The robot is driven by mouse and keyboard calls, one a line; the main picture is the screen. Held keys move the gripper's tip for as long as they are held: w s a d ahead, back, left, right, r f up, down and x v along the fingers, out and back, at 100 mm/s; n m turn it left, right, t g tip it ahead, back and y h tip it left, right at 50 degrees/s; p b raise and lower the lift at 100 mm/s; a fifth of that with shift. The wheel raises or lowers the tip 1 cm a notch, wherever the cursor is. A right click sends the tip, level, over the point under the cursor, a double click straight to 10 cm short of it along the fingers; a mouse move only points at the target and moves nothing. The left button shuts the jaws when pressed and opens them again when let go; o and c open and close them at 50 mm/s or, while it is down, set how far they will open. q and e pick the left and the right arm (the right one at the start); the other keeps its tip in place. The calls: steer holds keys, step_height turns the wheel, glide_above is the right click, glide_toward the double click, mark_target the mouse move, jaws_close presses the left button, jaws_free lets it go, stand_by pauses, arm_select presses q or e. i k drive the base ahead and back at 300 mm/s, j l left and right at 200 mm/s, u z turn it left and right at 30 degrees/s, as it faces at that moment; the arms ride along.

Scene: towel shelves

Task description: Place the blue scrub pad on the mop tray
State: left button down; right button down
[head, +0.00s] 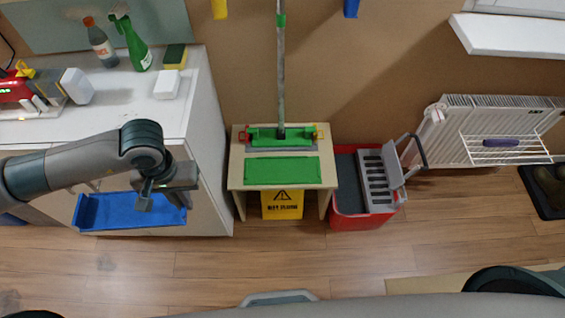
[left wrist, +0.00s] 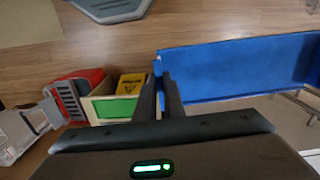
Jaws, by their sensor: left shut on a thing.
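A long flat blue piece with an upturned left end, which I take as the blue scrub pad (head: 110,213), is off the floor below the white counter. My left gripper (head: 146,197) is shut on its edge; the finger tips are partly hidden. In the left wrist view the blue pad (left wrist: 225,72) reaches right from my fingers (left wrist: 165,92). A small wooden stand (head: 236,160) has a green mop head (head: 265,137) at its back and a green rectangle (head: 283,171) in front; it may be the mop tray. My right gripper does not show.
Right of the stand is a red bucket (head: 345,217) with a grey wringer (head: 373,175). A yellow warning sign (head: 284,207) is under the stand. The counter (head: 120,115) holds bottles and a sponge (head: 175,55). A white radiator (head: 450,130) is further right.

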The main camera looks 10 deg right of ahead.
mark_target(281, 171)
steer(key=l, duration=0.65)
steer(key=i+l, duration=0.15)
steer(key=l, duration=1.1)
steer(key=i, duration=0.05)
